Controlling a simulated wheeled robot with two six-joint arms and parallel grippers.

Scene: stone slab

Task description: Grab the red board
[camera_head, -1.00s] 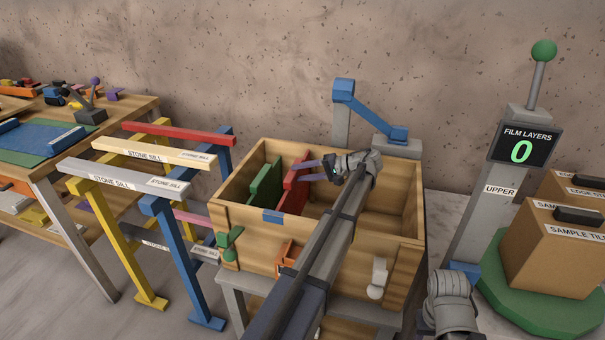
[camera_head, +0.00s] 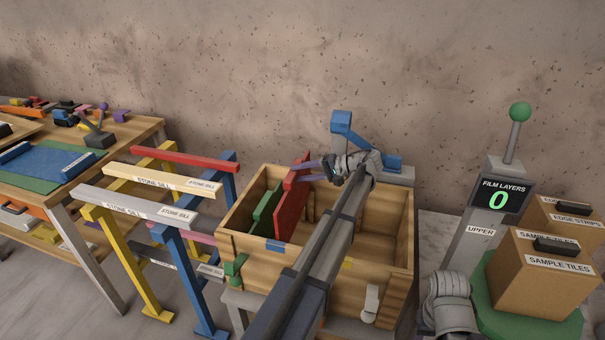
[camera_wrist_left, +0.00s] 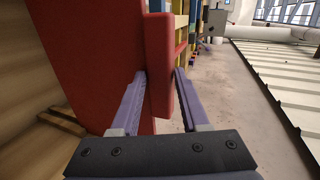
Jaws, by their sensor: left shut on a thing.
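The red board (camera_head: 291,208) stands upright in the left part of the open wooden crate, its top above the crate's rim. My left gripper (camera_head: 300,171) reaches in over the crate and is shut on the board's raised upper edge. In the left wrist view the red board (camera_wrist_left: 85,60) fills the left side, and its thick edge strip sits between the purple fingers of my left gripper (camera_wrist_left: 160,75). The lower part of the board is hidden by the crate wall. A grey part of my right arm shows at the lower right, but its fingers do not.
A green board (camera_head: 266,212) stands just left of the red one in the wooden crate (camera_head: 400,240). Trestles with stone sills (camera_head: 150,208) stand left. A blue-armed fixture (camera_head: 343,125) is behind the crate. A display post (camera_head: 500,200) and boxes (camera_head: 545,275) stand right.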

